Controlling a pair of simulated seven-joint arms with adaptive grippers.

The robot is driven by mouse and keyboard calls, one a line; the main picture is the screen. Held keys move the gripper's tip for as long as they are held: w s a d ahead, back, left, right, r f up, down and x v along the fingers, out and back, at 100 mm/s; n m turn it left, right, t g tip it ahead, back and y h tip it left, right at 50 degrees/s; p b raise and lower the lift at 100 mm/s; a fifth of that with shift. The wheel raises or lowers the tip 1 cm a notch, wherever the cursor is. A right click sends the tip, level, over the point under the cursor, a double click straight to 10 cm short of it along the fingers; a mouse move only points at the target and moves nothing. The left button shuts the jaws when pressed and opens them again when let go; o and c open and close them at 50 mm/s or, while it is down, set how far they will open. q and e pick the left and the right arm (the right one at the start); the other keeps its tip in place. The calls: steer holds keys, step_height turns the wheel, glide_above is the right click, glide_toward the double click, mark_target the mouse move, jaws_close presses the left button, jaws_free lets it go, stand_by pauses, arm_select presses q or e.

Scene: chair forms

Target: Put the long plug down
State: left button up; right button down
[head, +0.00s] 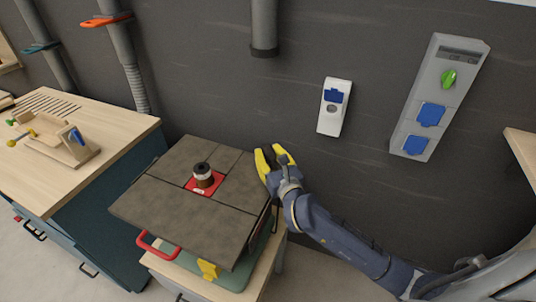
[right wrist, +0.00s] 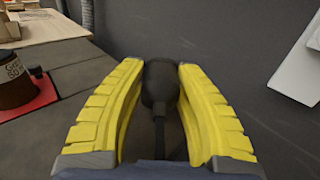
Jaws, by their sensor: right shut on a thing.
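My right gripper (head: 271,160) is at the right back edge of the grey machine table, close to the dark wall. In the right wrist view its yellow fingers (right wrist: 160,100) are shut on a black plug (right wrist: 160,82), with a dark cable running back from it toward the wrist. In the head view the plug is mostly hidden between the fingers; I cannot tell whether it touches the table. My left gripper is not in view.
The grey machine table (head: 150,200) has a red insert (head: 218,185) with a brown and black cylinder (head: 203,175) on it. A white socket box (head: 333,107) and a grey socket panel (head: 440,97) are on the wall. A wooden workbench (head: 110,125) stands left. The tabletop around the insert is clear.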

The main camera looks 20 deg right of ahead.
steer(key=shift+f, duration=0.6)
steer(key=c, duration=1.1)
jaws_free()
steer(key=shift+o, duration=0.2)
steer(key=shift+r, duration=0.65)
steer(key=s, duration=1.2)
steer(key=shift+d, duration=0.25)
